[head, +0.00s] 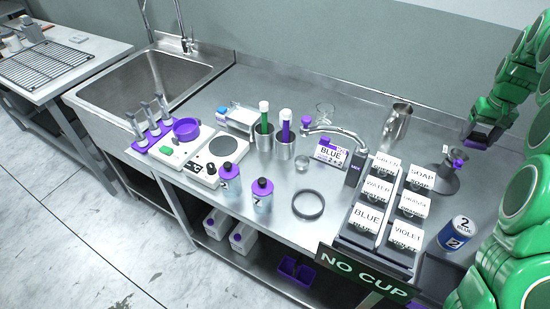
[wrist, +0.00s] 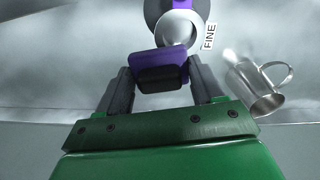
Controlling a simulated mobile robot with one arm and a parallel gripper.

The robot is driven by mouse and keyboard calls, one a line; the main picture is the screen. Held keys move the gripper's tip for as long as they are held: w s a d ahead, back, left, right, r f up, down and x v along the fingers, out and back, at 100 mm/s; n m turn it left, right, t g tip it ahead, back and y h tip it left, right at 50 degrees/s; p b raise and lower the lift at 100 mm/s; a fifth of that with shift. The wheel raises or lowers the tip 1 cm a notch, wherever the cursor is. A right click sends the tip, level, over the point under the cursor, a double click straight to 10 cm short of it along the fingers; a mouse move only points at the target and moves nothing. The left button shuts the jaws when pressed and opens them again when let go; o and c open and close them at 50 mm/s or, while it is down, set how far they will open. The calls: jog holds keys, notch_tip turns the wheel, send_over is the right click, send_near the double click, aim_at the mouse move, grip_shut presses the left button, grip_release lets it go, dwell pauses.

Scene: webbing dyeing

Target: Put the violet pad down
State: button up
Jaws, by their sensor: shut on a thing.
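The violet pad (wrist: 160,68), a purple block with a black part, is between the dark fingers of my gripper (wrist: 162,78) in the wrist view. My gripper is shut on it. In the head view my gripper (head: 482,133) hangs at the right, above the rear right part of the steel bench (head: 370,115). A bit of purple shows at its tip. Beyond the pad in the wrist view is a round dark and purple stand with a metal cup (wrist: 178,28), beside a FINE label (wrist: 209,36). I cannot tell how far below the pad it is.
A metal jug (head: 397,124) stands left of my gripper. A dark-based stand (head: 450,180) is below it. A labelled container rack (head: 385,215), a blue-labelled can (head: 456,233) and a NO CUP sign (head: 364,273) are nearer. Bare steel lies around the jug.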

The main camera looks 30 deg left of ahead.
notch_tip(320, 180, up, 10)
jog(key=shift+r, duration=0.15)
jog(key=s+a+n, duration=0.2)
jog(key=a+n, duration=0.2)
jog(key=a, duration=1.3)
jog(key=n, duration=1.2)
send_over(252, 169)
jog(key=shift+f, duration=12)
